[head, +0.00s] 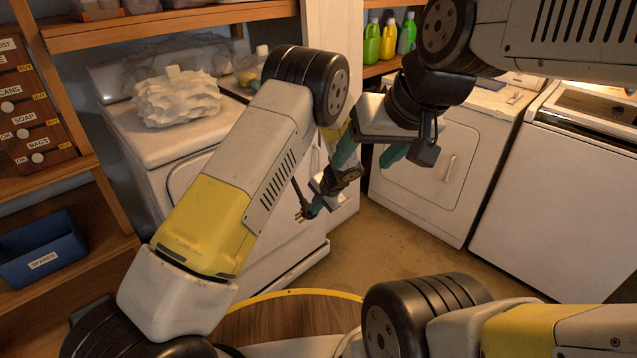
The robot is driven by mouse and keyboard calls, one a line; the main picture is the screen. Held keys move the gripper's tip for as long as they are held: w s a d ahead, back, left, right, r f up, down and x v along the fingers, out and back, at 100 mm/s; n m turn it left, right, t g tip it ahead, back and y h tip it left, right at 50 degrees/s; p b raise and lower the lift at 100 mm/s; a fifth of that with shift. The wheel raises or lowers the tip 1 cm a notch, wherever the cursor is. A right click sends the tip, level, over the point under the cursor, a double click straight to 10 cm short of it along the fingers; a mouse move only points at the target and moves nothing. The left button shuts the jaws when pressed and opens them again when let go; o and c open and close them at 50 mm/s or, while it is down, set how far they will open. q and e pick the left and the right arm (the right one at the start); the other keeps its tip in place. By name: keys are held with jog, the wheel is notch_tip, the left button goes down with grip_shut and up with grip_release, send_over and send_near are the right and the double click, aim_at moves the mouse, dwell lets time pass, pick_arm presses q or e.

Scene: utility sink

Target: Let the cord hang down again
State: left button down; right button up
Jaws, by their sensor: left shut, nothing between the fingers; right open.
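My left gripper (314,209) is low in the middle of the head view, in front of the white machine on the left. No length of cord can be made out clearly. My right gripper (370,158) is above and to the right, with its two teal fingers spread apart and nothing seen between them.
A white washer (165,150) with a crumpled white cloth (176,97) on top stands at left. Two white machines (428,185) (560,200) stand at right. A blue bin (42,250) sits on the left shelf. Several bottles (388,40) stand behind. Floor (385,245) between machines is clear.

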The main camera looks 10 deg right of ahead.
pick_arm(q)
jog(key=w+a+f+t+y, duration=0.1)
jog(key=w+a+f+t, duration=0.1)
jog(key=w+a+f, duration=0.4)
jog(key=w+a+f+t+y, duration=0.1)
jog(key=w+a+f, duration=0.5)
jog(key=w, duration=0.5)
jog(key=shift+w+a+t+y, duration=0.35)
jog(key=shift+a+t+y, duration=0.05)
jog(key=shift+a, duration=0.05)
jog(key=shift+f, duration=0.1)
